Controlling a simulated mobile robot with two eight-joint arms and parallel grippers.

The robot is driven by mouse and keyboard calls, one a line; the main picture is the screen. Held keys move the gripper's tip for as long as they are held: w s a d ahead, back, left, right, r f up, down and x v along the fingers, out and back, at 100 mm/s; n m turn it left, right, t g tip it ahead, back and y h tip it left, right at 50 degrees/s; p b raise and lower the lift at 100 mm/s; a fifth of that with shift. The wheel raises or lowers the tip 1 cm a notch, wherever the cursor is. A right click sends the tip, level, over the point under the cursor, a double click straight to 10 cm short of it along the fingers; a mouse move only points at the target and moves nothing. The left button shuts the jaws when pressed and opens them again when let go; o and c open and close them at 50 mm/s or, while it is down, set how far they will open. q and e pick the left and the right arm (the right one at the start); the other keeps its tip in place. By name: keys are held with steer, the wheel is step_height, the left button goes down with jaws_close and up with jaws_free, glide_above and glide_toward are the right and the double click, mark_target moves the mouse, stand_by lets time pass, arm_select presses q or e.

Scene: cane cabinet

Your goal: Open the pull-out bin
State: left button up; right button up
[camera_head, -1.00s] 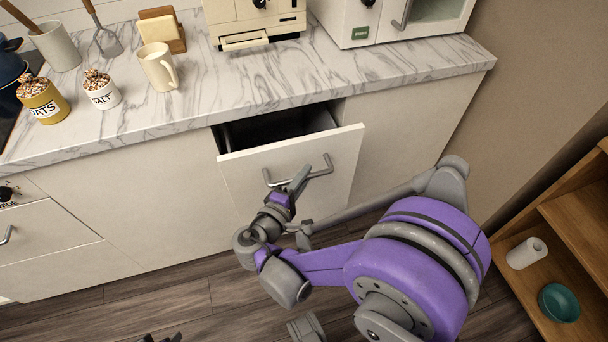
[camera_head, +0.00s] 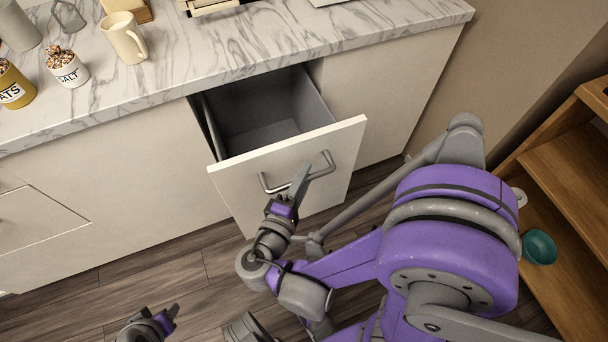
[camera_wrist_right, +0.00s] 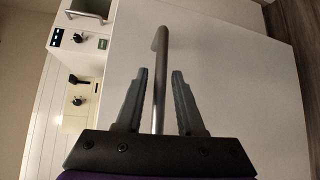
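The pull-out bin's white front (camera_head: 290,175) stands well out from the cabinet, and its grey empty-looking inside (camera_head: 265,110) shows from above. A metal bar handle (camera_head: 322,165) is on the front. My right gripper (camera_head: 299,183) is at this handle. In the right wrist view the handle (camera_wrist_right: 161,50) runs between the fingers of my right gripper (camera_wrist_right: 160,75), one on each side and close to it.
A wooden shelf unit (camera_head: 560,185) with a teal bowl (camera_head: 539,247) stands at the right. Wooden floor (camera_head: 150,265) is free before the cabinet.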

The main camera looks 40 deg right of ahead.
steer(key=shift+o, duration=0.3)
steer(key=v, duration=1)
steer(key=shift+s+a+p, duration=0.2)
steer(key=shift+a+p, duration=0.15)
steer(key=shift+p, duration=0.1)
